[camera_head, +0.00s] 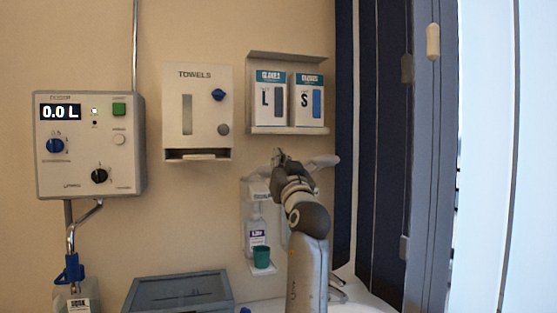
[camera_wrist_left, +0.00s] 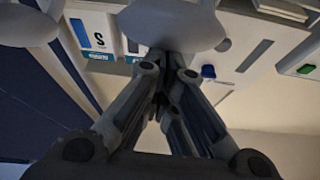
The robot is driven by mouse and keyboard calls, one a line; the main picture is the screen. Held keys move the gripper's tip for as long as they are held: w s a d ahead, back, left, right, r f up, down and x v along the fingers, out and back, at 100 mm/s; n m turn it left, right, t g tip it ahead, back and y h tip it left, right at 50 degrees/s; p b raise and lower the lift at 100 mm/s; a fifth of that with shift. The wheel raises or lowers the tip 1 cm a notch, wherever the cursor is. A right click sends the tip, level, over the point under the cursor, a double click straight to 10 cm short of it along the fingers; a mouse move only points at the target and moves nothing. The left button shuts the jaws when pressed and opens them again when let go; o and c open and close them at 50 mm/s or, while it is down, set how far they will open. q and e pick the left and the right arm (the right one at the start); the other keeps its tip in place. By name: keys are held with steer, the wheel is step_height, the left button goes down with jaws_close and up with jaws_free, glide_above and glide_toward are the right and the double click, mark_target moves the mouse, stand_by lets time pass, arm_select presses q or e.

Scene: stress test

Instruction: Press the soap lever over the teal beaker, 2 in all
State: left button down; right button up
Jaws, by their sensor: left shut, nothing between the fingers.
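A wall soap dispenser with a labelled bottle (camera_head: 256,232) hangs below the glove rack. The teal beaker (camera_head: 261,257) stands upright under that bottle. My left gripper (camera_head: 279,156) is shut and empty, raised in front of the dispensers. In the left wrist view the closed fingertips (camera_wrist_left: 160,62) are close to a pale rounded lever paddle (camera_wrist_left: 172,24); I cannot tell whether they touch. A second pale lever (camera_head: 322,161) sticks out to the right; it also shows in the wrist view (camera_wrist_left: 25,25). My arm hides much of the dispensers. My right gripper is not in view.
The glove rack (camera_head: 289,57) with L and S boxes is just above my gripper. A towel dispenser (camera_head: 198,110) and a dosing box (camera_head: 89,145) reading 0.0 L are to the left. A grey case (camera_head: 180,293) is below. A dark door frame (camera_head: 425,150) stands right.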

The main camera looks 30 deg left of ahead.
arm_select(q)
steer(key=f, duration=0.1)
steer(key=f+b, duration=0.1)
steer(key=f, duration=0.1)
steer(key=f+b, duration=0.1)
steer(key=shift+s+d+f, duration=0.15)
steer(key=shift+s+d, duration=0.15)
steer(key=shift+d, duration=0.1)
stand_by(0.4)
stand_by(0.4)
